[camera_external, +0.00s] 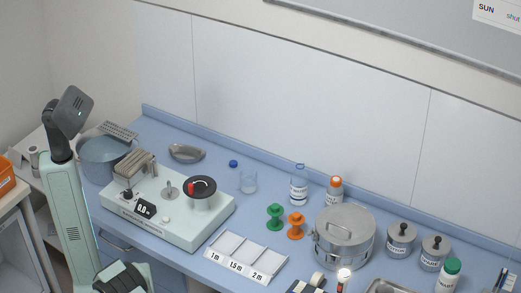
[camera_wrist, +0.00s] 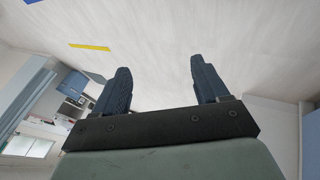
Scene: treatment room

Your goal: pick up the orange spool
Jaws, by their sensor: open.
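The orange spool (camera_external: 296,226) stands upright on the blue counter (camera_external: 185,269), right of a similar green spool (camera_external: 275,217) and left of a large steel drum. It does not show in the wrist view. My gripper (camera_wrist: 158,82) shows in the wrist view with its two dark fingers wide apart and nothing between them. It faces a pale floor or wall surface, away from the counter. In the external view my arm rises at the far left, well away from the spools; the fingers cannot be made out there.
The steel drum (camera_external: 344,238) stands close right of the orange spool. Behind are a bottle with an orange cap (camera_external: 334,190) and a clear bottle (camera_external: 299,186). In front lies a compartmented tray marked in metres (camera_external: 245,259). A pale machine (camera_external: 180,221) stands between my arm and the spools.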

